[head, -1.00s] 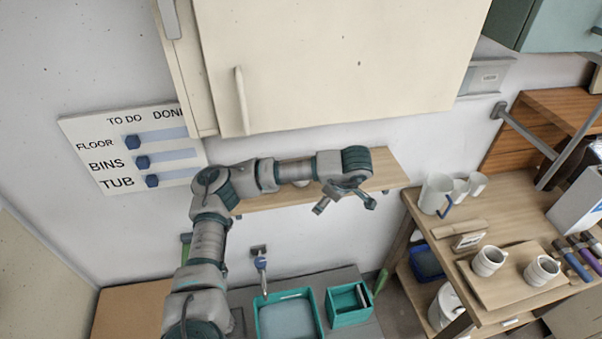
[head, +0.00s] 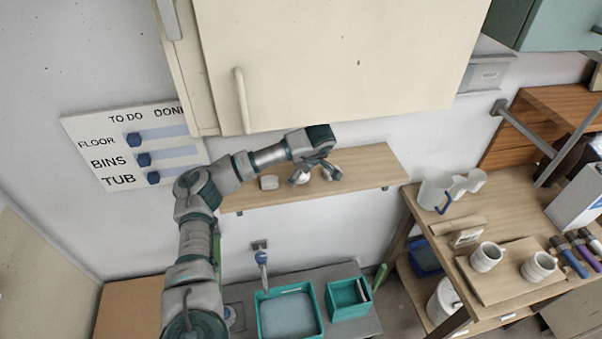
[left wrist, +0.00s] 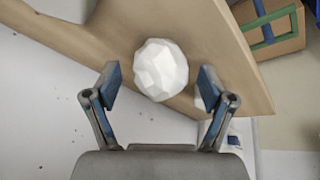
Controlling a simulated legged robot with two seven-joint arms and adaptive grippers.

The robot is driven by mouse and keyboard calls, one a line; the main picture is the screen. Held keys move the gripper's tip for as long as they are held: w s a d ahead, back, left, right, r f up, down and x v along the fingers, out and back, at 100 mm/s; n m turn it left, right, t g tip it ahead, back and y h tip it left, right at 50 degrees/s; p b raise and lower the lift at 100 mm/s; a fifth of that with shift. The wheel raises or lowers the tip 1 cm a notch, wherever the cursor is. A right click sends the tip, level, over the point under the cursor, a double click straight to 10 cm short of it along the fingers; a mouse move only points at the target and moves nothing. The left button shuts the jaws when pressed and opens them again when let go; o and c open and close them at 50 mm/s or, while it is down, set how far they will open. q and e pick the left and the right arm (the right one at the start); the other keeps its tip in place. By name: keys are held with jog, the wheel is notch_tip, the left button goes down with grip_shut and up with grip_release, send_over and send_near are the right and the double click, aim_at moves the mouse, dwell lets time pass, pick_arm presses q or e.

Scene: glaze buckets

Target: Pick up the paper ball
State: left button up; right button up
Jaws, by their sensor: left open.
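The paper ball (left wrist: 161,69) is white and faceted and sits on the wooden wall shelf (left wrist: 225,62). In the left wrist view it lies just ahead of my left gripper (left wrist: 153,86), about midway between the two fingers. My left gripper is open and empty; I cannot tell from this view how far the ball is from the fingertips. In the head view my left gripper (head: 315,174) is over the shelf (head: 370,168), below the cabinet. A small white part of the paper ball (head: 302,177) shows between its fingers there. My right gripper is in neither view.
The cream cabinet (head: 330,60) hangs close above. A sink (head: 288,314) and a green bin (head: 348,302) are below. Mugs (head: 436,190) stand on the right table.

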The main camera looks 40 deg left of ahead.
pick_arm(q)
jog(key=c, duration=0.9)
